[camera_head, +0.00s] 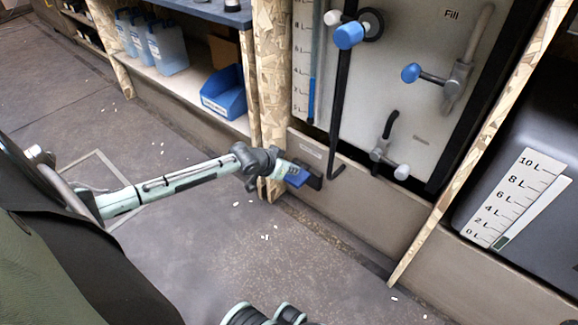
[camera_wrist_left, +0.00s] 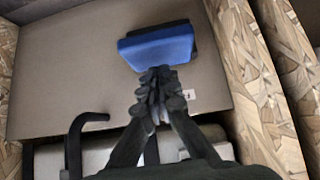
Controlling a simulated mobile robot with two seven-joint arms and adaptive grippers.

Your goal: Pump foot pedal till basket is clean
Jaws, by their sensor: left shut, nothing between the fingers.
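The blue foot pedal (camera_head: 299,178) sticks out low from the beige front panel of the wash station. It also shows in the left wrist view (camera_wrist_left: 158,48), just beyond the fingertips. My left gripper (camera_head: 284,168) reaches it from the left in the head view. In the left wrist view the left gripper (camera_wrist_left: 160,76) has its fingers together and empty, with the tips at the pedal's edge. I cannot tell whether they touch it. No basket can be made out.
The station's grey panel (camera_head: 415,75) carries blue-knobbed and white-knobbed levers and a black pipe (camera_head: 340,100). Wooden posts (camera_head: 272,90) flank it. A dark tank with a litre scale (camera_head: 512,200) stands right. A shelf at left holds jugs (camera_head: 168,48) and a blue bin (camera_head: 226,92). Small white bits lie on open floor.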

